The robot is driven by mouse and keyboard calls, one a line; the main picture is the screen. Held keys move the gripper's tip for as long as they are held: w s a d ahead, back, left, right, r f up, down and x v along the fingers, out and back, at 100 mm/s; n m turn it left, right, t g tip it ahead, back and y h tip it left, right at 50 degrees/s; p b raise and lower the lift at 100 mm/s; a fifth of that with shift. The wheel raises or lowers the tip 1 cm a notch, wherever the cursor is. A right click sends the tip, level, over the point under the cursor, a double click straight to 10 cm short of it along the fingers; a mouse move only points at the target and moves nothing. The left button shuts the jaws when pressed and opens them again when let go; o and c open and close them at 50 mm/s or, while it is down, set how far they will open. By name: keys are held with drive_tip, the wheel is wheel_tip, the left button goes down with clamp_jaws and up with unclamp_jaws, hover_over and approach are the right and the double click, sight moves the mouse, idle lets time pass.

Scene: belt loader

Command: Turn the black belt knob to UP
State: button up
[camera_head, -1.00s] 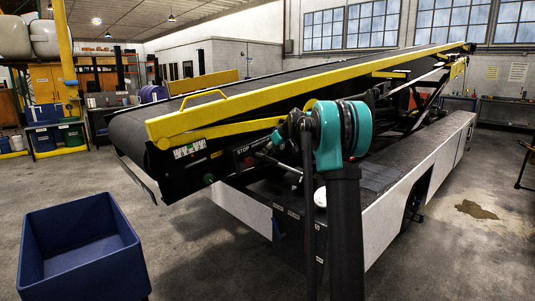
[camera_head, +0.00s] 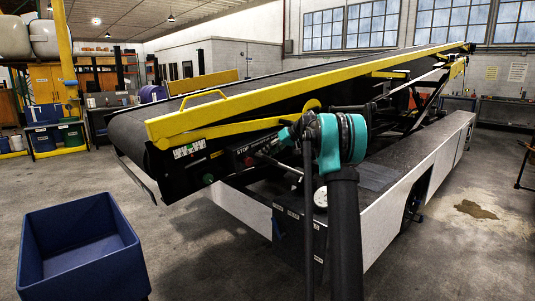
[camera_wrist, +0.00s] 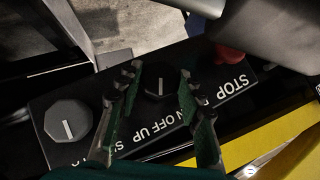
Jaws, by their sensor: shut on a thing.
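The black belt knob (camera_wrist: 158,82) is on the dark control panel (camera_wrist: 38,103) in the wrist view, with a white pointer line on its face. The panel's lettering reads upside down there, with OFF and UP in front of the knob and the other word partly hidden by a finger. My gripper (camera_wrist: 157,78) has one finger on each side of the knob and is shut on it. In the head view the panel's STOP lettering (camera_head: 243,148) shows, while my arm hides the knob and fingers.
A grey knob (camera_wrist: 68,120) with a white line sits left of the belt knob in the wrist view. A red button (camera_wrist: 228,54) is to the right, by STOP. The yellow rail (camera_head: 300,92) runs above the panel. A blue bin (camera_head: 80,245) stands on the floor at left.

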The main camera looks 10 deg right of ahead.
drive_tip(key=shift+w+d+f+m+g+y, duration=0.1)
drive_tip(key=shift+m+g+y, duration=0.3)
drive_tip(key=shift+y, duration=0.2)
drive_tip(key=shift+d+m+g+y, duration=0.1)
drive_tip(key=shift+m+g+y, duration=0.25)
drive_tip(key=shift+y, duration=0.25)
drive_tip(key=o, duration=1.2)
drive_tip(key=shift+c, duration=0.2)
drive_tip(key=v, duration=1.2)
drive_tip(key=shift+d+f, duration=0.1)
drive_tip(key=shift+f, duration=0.05)
